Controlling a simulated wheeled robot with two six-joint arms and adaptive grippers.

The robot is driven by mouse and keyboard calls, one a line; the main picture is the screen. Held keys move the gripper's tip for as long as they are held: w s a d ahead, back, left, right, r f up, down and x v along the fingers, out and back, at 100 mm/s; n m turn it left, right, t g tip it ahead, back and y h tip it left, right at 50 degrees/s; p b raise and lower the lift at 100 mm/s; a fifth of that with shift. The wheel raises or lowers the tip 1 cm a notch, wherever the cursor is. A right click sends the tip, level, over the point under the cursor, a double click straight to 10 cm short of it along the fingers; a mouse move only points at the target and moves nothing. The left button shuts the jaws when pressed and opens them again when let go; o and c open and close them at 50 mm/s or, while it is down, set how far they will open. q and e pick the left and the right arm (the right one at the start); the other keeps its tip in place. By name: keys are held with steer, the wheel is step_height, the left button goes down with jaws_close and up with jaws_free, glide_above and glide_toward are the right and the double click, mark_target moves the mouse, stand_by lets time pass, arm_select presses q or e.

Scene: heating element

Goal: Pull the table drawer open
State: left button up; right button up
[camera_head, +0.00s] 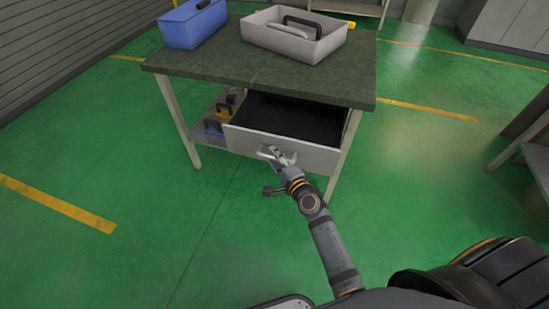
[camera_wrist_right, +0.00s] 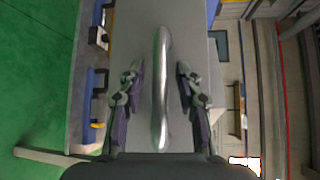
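The table (camera_head: 240,65) has a dark green top and pale legs. Its grey drawer (camera_head: 318,156) stands pulled out below the top, with its dark, empty-looking inside showing. My right gripper (camera_head: 275,154) is at the middle of the drawer front and hides most of the handle there. In the right wrist view, the shiny bar handle (camera_wrist_right: 162,110) runs between the two fingers of my right gripper (camera_wrist_right: 158,75). The fingers are apart, one on each side of the handle, with a visible gap on both sides. My left gripper is not in view.
A blue box (camera_head: 190,25) and a grey open tray (camera_head: 270,40) with a dark handle stand on the table top. A lower shelf holds small blue and yellow items (camera_head: 224,112). The green floor (camera_head: 120,180) in front and to the left is clear.

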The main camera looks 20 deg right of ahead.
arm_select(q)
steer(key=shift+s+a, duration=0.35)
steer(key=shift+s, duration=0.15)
arm_select(e)
steer(key=v, duration=1.2)
